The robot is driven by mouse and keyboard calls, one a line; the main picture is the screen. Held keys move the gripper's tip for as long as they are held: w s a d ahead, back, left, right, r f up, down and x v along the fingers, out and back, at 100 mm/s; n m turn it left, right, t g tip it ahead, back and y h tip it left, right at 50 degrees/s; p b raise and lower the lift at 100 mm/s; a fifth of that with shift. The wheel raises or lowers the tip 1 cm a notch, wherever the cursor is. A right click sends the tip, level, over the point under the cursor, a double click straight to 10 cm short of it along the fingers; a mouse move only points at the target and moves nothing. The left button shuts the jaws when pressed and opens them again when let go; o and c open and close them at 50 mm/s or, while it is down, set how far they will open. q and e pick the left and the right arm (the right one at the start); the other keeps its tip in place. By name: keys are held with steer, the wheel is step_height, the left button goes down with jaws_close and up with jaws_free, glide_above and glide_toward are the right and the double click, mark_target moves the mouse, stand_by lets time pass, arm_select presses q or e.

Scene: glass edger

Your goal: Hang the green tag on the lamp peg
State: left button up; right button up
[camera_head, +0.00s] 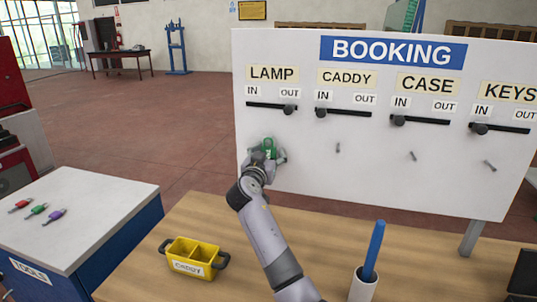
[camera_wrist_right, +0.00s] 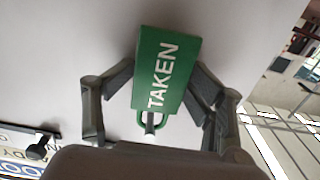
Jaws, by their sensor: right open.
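The green tag (camera_head: 269,146) is at the white board below the LAMP label. In the right wrist view the green tag (camera_wrist_right: 166,70) reads TAKEN, and its loop is around the lamp peg (camera_wrist_right: 150,127). My right gripper (camera_head: 266,157) is at the board around the tag. In the wrist view its fingers (camera_wrist_right: 162,88) are open, one on each side of the tag. Whether a finger still touches the tag's edge I cannot tell. My left gripper is not in view.
The BOOKING board (camera_head: 310,180) has sliders along its top; the LAMP slider (camera_head: 288,110) is at OUT. Bare pegs (camera_head: 338,148) stand to the right. A yellow caddy (camera_head: 191,258) and a cup (camera_head: 363,287) with a blue stick (camera_head: 374,250) stand on the wooden table (camera_head: 325,240).

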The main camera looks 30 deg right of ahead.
steer(key=shift+s+a+f, duration=0.1)
steer(key=shift+s+a, duration=0.05)
steer(key=v, duration=1.1)
steer(key=shift+s+a, duration=0.2)
steer(key=shift+a, duration=0.05)
